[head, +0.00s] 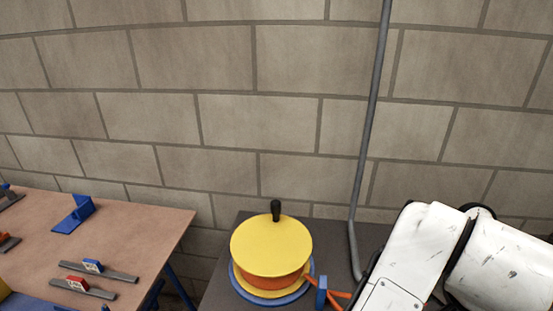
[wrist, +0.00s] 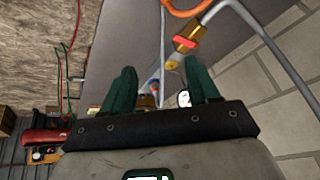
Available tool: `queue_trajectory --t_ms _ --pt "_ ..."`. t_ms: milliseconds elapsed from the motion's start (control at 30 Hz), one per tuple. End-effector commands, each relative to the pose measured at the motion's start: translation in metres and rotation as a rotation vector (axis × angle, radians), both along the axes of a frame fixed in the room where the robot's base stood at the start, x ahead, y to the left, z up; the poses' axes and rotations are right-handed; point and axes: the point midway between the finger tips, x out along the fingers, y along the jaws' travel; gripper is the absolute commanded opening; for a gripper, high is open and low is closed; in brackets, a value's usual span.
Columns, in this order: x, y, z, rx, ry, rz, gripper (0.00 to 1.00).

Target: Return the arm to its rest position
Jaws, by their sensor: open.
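My gripper (wrist: 159,68) shows in the wrist view with its two green fingers spread well apart. Nothing is held between them. A grey surface, with some small blurred fittings, lies beyond the fingertips. In the head view, white links of my arm (head: 420,250) fill the lower right, over the dark table's right side. The gripper itself cannot be made out in the head view.
A yellow round-topped device with a black knob (head: 271,249) stands on the dark table (head: 218,281), left of my arm. A grey pipe (head: 371,120) rises behind it. A brown workbench (head: 140,225) with small tools stands left. The wrist view shows a red cylinder (wrist: 45,137).

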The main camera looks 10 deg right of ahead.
Motion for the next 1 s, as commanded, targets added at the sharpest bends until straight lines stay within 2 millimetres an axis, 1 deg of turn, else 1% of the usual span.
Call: queue_trajectory --t_ms 33,100,167,267,367,467,567,600,667,700,767,800,900,1000 --pt "0.003 -0.018 0.001 -0.068 -0.007 0.035 0.6" --pt "0.009 -0.035 0.001 -0.144 -0.014 0.102 0.6" --pt "0.013 -0.046 -0.001 -0.203 -0.009 0.164 0.6" --pt "0.016 -0.061 -0.012 -0.284 0.019 0.277 0.6" --pt "0.015 -0.069 -0.031 -0.334 0.065 0.398 0.6" --pt "0.007 -0.072 -0.06 -0.354 0.124 0.525 0.6" --pt "-0.008 -0.067 -0.096 -0.338 0.191 0.654 0.6" --pt "-0.017 -0.064 -0.112 -0.321 0.218 0.703 0.6" --pt "-0.033 -0.056 -0.137 -0.284 0.258 0.779 0.6" --pt "-0.045 -0.05 -0.155 -0.253 0.282 0.828 0.6" --pt "-0.065 -0.037 -0.18 -0.197 0.313 0.896 0.6" --pt "-0.079 -0.028 -0.196 -0.157 0.331 0.936 0.6" --pt "-0.113 -0.002 -0.229 -0.052 0.36 1.021 0.6" --pt "-0.137 0.02 -0.248 0.027 0.37 1.074 0.6"
